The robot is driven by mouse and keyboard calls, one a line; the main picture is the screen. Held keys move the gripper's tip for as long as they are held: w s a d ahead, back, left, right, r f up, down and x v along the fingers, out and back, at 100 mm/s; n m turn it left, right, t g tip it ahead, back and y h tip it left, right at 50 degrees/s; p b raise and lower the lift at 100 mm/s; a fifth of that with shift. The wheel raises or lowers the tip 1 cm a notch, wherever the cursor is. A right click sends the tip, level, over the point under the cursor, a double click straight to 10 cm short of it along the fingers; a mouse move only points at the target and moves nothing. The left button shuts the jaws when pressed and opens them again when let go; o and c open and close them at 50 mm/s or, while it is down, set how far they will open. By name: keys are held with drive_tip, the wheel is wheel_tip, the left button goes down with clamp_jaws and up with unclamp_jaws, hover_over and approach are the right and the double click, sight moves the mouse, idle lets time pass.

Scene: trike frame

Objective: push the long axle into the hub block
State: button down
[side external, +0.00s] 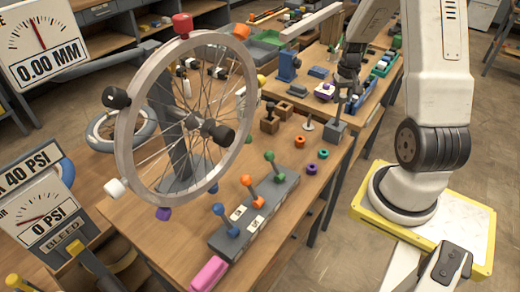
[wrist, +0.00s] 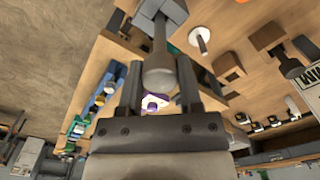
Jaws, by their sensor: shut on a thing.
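The long axle (wrist: 159,50) is a grey rod with a thick rounded end, seen in the wrist view. My gripper (wrist: 160,80) has one finger on each side of its thick end and is shut on it. The axle's far end meets the grey hub block (wrist: 168,10) at the top of that view; how deep it sits is hidden. In the side view the hub block (side external: 335,130) stands near the right edge of the front bench, with my gripper (side external: 348,101) just above it. The axle is too small there to tell clearly.
A white pin on a disc (side external: 309,123) stands close left of the hub block. Brown blocks (side external: 269,122) lie further left. Small coloured rings (side external: 300,141) lie in front. A large spoked wheel (side external: 130,150) and a lever box (side external: 250,218) take up the left and front.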

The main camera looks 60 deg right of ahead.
sight(340, 105)
drive_tip(key=shift+f, duration=1.9)
drive_tip(key=shift+c, duration=1)
unclamp_jaws()
drive_tip(key=shift+r, duration=0.15)
drive_tip(key=shift+r, duration=3.8)
drive_tip(key=shift+a, duration=0.1)
drive_tip(key=w+a+r+n+t, duration=0.1)
drive_tip(key=w+a+n, duration=0.2)
drive_tip(key=a, duration=0.9)
drive_tip(key=w+a+r+n+t, duration=0.1)
drive_tip(key=w+a+n, duration=0.2)
drive_tip(key=a, duration=0.9)
drive_tip(key=s+a+n, duration=0.3)
drive_tip(key=a, duration=0.6)
drive_tip(key=shift+s+f+t, duration=0.2)
drive_tip(key=shift+t, duration=0.1)
